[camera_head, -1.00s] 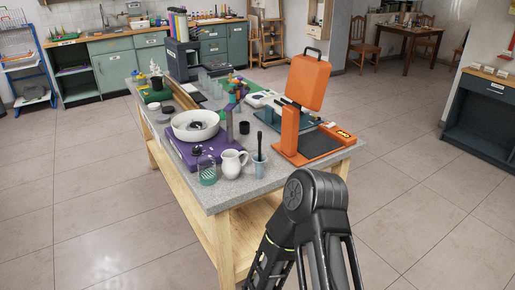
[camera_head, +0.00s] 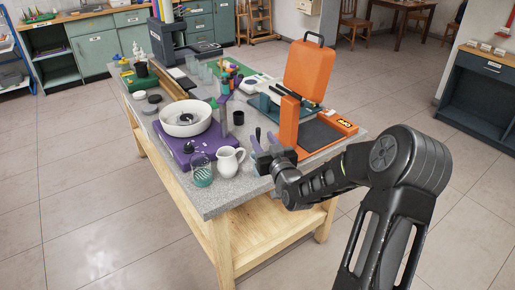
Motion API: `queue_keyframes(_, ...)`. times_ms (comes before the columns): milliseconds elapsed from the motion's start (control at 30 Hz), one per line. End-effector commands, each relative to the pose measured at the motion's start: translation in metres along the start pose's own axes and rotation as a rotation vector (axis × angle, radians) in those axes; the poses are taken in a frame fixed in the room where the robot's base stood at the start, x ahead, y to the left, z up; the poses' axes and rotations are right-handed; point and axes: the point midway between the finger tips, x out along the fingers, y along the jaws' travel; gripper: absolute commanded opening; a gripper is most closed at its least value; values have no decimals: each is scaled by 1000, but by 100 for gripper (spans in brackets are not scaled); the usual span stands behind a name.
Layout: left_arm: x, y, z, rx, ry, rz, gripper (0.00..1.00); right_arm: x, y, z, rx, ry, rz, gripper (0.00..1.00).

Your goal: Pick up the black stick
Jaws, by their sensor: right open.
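The black stick (camera_head: 258,134) shows only as a short dark upright tip, just behind my right gripper. Its lower part and the pale blue cup it stood in are mostly hidden by the gripper. My right gripper (camera_head: 264,146) is open at the near edge of the table, with its fingers by the stick. I cannot tell whether the stick is between the fingers or whether they touch it. My left gripper is not in view.
On the grey table (camera_head: 235,192), a white pitcher (camera_head: 229,161) stands close left of the gripper. A glass (camera_head: 201,172) and a white bowl (camera_head: 187,121) are farther left. An orange stand (camera_head: 289,122) rises close behind and right.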

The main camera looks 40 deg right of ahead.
Motion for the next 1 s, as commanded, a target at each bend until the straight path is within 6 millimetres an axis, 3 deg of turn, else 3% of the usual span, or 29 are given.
queue_keyframes(300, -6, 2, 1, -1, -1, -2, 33, 25, -1, 0, 3, -2, -1, 40)
queue_keyframes(667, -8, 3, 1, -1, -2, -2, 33, 29, -1, 1, 2, -3, -1, 40)
queue_keyframes(1000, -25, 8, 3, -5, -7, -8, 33, 71, 1, 1, 4, -3, -1, 40)
